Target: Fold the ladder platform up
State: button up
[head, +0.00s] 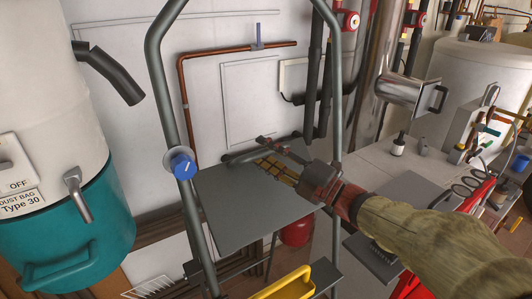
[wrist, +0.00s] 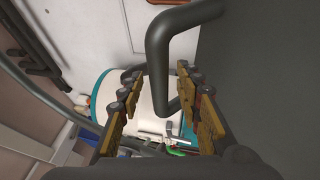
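The ladder platform (head: 245,210) is a flat grey plate, lying roughly level between the ladder's grey tube rails (head: 165,85). A bent grey tube (wrist: 157,60) stands beside the platform's dark surface (wrist: 265,70) in the wrist view. My gripper (head: 268,160) is at the platform's far edge in the head view. In the wrist view my gripper (wrist: 160,88) has its yellow-padded fingers apart, with the bent tube passing between them. Gaps show beside the tube, so the fingers do not look closed on it. My gripper and forearm hide the platform's right corner.
A blue knob (head: 182,165) sits on the left rail. A white and teal tank (head: 75,215) stands left. A yellow handle (head: 285,285) is below the platform. A cluttered worktop (head: 375,160) lies right. Pipes and a wall stand close behind the ladder.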

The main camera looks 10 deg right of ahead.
jog(key=v, duration=1.2)
dwell(0.3)
